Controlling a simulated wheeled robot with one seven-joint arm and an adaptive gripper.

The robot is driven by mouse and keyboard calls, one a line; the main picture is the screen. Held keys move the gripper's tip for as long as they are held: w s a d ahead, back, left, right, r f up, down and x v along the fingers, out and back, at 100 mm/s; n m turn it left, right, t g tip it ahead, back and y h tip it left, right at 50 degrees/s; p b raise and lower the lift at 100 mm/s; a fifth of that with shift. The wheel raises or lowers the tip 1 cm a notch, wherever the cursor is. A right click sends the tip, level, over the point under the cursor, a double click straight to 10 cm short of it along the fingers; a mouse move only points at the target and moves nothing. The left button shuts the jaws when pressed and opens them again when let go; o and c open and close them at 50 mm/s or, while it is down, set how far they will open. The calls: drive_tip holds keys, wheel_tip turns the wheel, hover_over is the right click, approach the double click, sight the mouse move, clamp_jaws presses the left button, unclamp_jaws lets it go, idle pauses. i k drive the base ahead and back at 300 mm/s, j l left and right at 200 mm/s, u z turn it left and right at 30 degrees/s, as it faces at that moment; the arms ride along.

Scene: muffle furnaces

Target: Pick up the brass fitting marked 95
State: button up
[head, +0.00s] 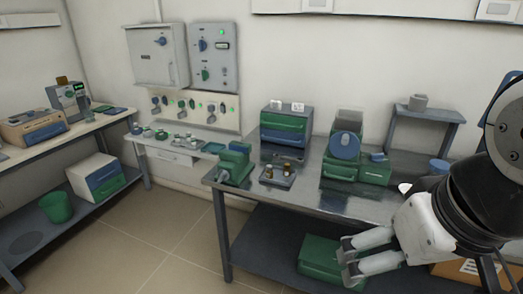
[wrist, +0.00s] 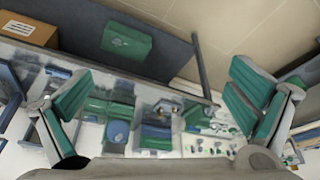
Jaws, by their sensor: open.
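Two small brass-coloured fittings, one on the left (head: 269,172) and one on the right (head: 287,168), stand on a small grey tray (head: 278,180) on the metal bench in the head view. Their markings are too small to read, so I cannot tell which is 95. My gripper (head: 347,258) is open and empty at the front right of the bench, well apart from the tray.
A green-and-blue drawer unit (head: 286,130) with two white labels stands behind the tray. A green device (head: 235,163) is left of it. Green boxes (head: 340,171) and a blue round part (head: 345,145) are to the right. The metal bench top (head: 300,206) is clear in front.

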sight(286, 172)
drive_tip(key=i+j+z, duration=0.1)
drive_tip(key=i, duration=0.4)
drive_tip(key=i+j+z, duration=0.1)
drive_tip(key=i+j, duration=0.25)
drive_tip(key=i+j+z, duration=0.1)
drive_tip(key=i+j, duration=0.25)
drive_tip(key=i, duration=0.25)
